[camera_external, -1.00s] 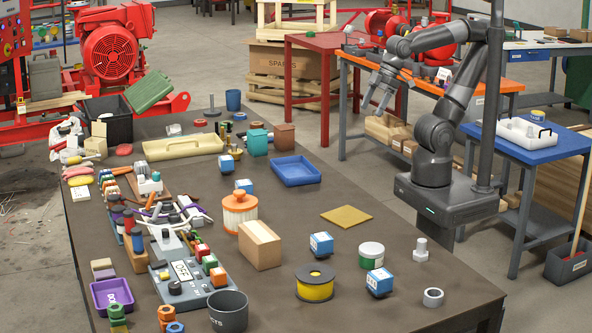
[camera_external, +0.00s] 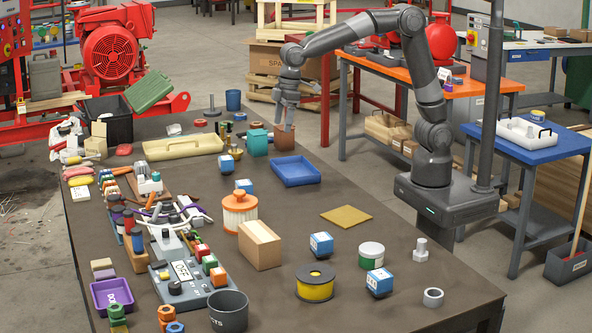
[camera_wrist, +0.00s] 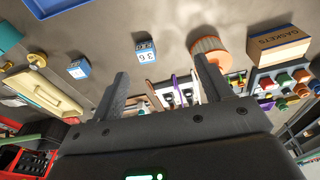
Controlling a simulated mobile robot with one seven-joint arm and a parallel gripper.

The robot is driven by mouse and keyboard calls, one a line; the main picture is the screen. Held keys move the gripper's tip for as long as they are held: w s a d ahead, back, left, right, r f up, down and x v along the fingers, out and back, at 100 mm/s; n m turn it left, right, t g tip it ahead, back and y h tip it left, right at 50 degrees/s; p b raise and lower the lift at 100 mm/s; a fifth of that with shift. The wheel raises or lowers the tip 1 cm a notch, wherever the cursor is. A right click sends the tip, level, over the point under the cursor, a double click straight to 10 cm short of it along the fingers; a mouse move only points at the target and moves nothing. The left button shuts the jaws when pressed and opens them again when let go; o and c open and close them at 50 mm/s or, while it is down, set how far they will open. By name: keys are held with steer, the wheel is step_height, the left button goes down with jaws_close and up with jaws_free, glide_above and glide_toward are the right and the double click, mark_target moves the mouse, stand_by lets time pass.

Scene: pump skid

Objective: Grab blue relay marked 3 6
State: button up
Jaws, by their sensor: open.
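The blue relay marked 3 6 (camera_wrist: 146,52) is a small blue and white block on the table, its label readable in the wrist view. By its place near the orange-and-white filter, it matches the block (camera_external: 244,187) in the external view. My gripper (camera_external: 284,124) is high at the table's far side, over a brown-red container (camera_external: 284,138), well apart from the relay. In the wrist view, my gripper (camera_wrist: 164,82) is open and empty, the relay showing in the gap between its fingers.
A similar blue relay (camera_external: 226,163) stands farther back; two more (camera_external: 321,245) (camera_external: 379,284) stand at the right front. The orange-and-white filter (camera_external: 240,212) is close to the marked relay. A blue tray (camera_external: 295,180) lies to its right. Bare table lies right of the filter.

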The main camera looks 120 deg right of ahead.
steer(key=g, duration=0.2)
glide_above(244, 182)
steer(key=a, duration=0.1)
steer(key=f, duration=1.3)
steer(key=shift+w+f, duration=0.2)
steer(key=shift+f, duration=0.05)
step_height(244, 182, down, 5)
steer(key=shift+f, duration=0.2)
steer(key=shift+s+d+f, duration=0.1)
steer(key=shift+d+f, duration=0.1)
steer(key=shift+f, duration=1.2)
steer(key=shift+s+d+f, duration=0.1)
steer(key=shift+d+f, duration=0.1)
steer(key=shift+f, duration=1.15)
steer(key=shift+c, duration=0.2)
steer(key=c, duration=1)
steer(key=shift+c, duration=0.5)
steer(key=shift+r, duration=0.2)
